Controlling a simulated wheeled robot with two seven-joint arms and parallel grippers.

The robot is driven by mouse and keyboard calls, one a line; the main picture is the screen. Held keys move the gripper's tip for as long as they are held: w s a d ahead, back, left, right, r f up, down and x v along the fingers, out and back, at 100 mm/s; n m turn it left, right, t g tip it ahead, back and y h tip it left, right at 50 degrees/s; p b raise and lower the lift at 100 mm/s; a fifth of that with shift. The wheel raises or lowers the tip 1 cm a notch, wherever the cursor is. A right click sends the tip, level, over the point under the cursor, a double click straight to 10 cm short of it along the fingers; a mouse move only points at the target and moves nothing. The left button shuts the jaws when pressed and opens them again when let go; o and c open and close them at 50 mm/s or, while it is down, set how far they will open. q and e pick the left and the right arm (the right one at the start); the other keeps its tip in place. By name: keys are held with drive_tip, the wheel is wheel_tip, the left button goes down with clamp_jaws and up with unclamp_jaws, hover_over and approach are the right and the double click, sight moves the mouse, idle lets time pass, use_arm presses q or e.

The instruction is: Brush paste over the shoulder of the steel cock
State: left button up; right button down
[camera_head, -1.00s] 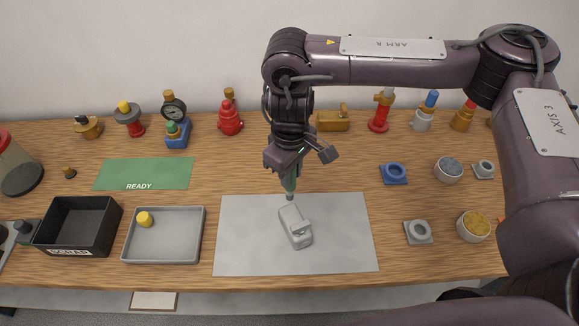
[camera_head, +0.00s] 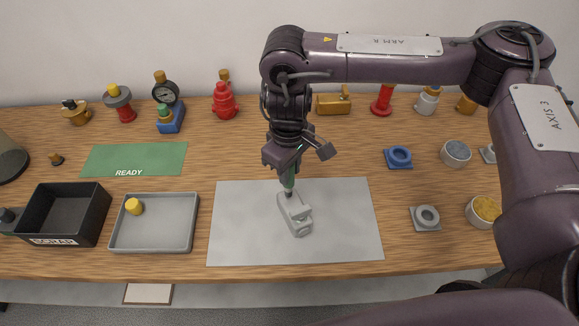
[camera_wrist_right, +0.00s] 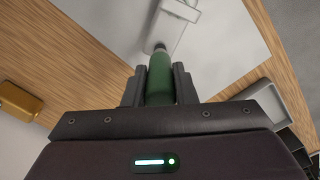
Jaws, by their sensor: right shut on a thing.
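The steel cock (camera_head: 297,218) is a light grey body lying on the pale grey mat (camera_head: 240,225); part of it also shows at the top of the wrist view (camera_wrist_right: 181,10). My right gripper (camera_head: 287,170) is above the mat, shut on a green-handled brush (camera_wrist_right: 160,80) that points down. The dark brush tip is at the far end of the cock in the head view; I cannot tell whether it touches. The gripper hides the upper part of the handle. My left gripper is not in view.
Cups of grey paste (camera_head: 456,152) and yellow paste (camera_head: 484,211) stand at right beside a blue ring block (camera_head: 398,158) and a grey one (camera_head: 426,218). A grey tray (camera_head: 155,245), black SCRAP bin (camera_head: 60,227) and green READY mat (camera_head: 110,160) are at left. Several valves line the back.

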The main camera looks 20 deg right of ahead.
drive_tip(key=shift+f, duration=0.3)
idle(0.5)
drive_tip(key=shift+s+a+r+p, duration=0.15)
drive_tip(key=shift+s+a+p, duration=0.15)
drive_tip(key=shift+a, duration=0.05)
drive_tip(key=shift+s+a, duration=0.15)
drive_tip(key=shift+a, duration=0.05)
drive_tip(key=shift+d, duration=0.15)
drive_tip(key=shift+d+p, duration=0.45)
drive_tip(key=shift+d, duration=0.65)
